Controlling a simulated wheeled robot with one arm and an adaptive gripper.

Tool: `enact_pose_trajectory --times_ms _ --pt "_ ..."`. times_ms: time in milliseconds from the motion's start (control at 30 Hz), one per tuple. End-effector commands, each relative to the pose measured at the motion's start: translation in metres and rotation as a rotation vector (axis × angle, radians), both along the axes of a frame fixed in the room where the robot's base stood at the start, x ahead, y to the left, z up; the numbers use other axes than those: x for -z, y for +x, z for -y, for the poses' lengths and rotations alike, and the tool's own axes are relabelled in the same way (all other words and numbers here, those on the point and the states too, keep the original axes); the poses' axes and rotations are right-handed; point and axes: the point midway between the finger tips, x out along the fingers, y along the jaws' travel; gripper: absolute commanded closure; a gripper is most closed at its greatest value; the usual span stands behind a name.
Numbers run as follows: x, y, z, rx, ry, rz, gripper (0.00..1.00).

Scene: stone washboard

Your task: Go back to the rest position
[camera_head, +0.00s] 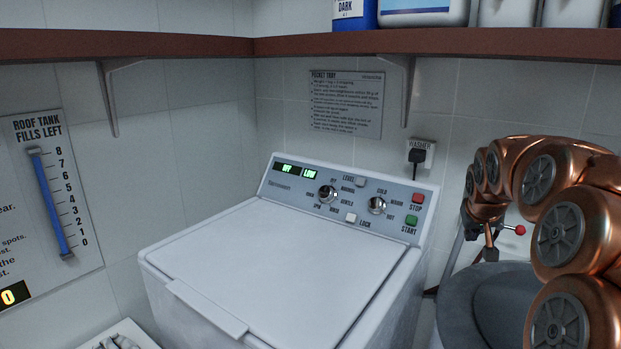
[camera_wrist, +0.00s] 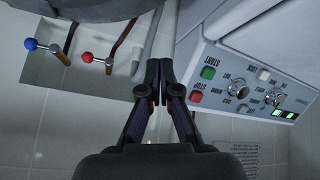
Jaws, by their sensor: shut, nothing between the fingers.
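My gripper (camera_wrist: 155,88) is in the wrist view, its two dark fingers together with nothing between them. It is in free space, with the washer's control panel (camera_wrist: 245,92) to its right and two tap levers to its left. In the head view my copper-coloured arm is folded at the right, and its end hangs above the grey basin; the fingertips are hard to make out there. The washing machine (camera_head: 270,265) stands in the middle with its lid shut. Its panel (camera_head: 345,200) has two knobs, a red STOP button and a green START button, and lit displays.
A brown shelf (camera_head: 300,45) with bottles runs overhead. A grey stone basin (camera_head: 470,300) is at the right, under my arm. A red-knobbed lever (camera_wrist: 88,57) and a blue-knobbed lever (camera_wrist: 31,44) stick out from the wall. A plug (camera_head: 417,158) sits in the wall socket.

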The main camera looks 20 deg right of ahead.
Motion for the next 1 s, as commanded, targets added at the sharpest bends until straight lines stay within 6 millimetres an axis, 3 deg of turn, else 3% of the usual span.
enact_pose_trajectory --times_ms 33,200,367,500,700,800,900,1000 --pt "-0.001 -0.002 -0.034 -0.041 0.027 -0.031 1.00" --pt "0.015 -0.030 -0.134 -0.149 0.115 -0.151 1.00" --pt "0.029 -0.077 -0.215 -0.236 0.182 -0.280 1.00" --pt "0.042 -0.132 -0.273 -0.298 0.233 -0.402 1.00" --pt "0.058 -0.220 -0.331 -0.362 0.290 -0.572 1.00" --pt "0.064 -0.258 -0.347 -0.380 0.311 -0.645 1.00" --pt "0.069 -0.286 -0.357 -0.389 0.326 -0.698 1.00" --pt "0.071 -0.302 -0.362 -0.394 0.335 -0.726 1.00"
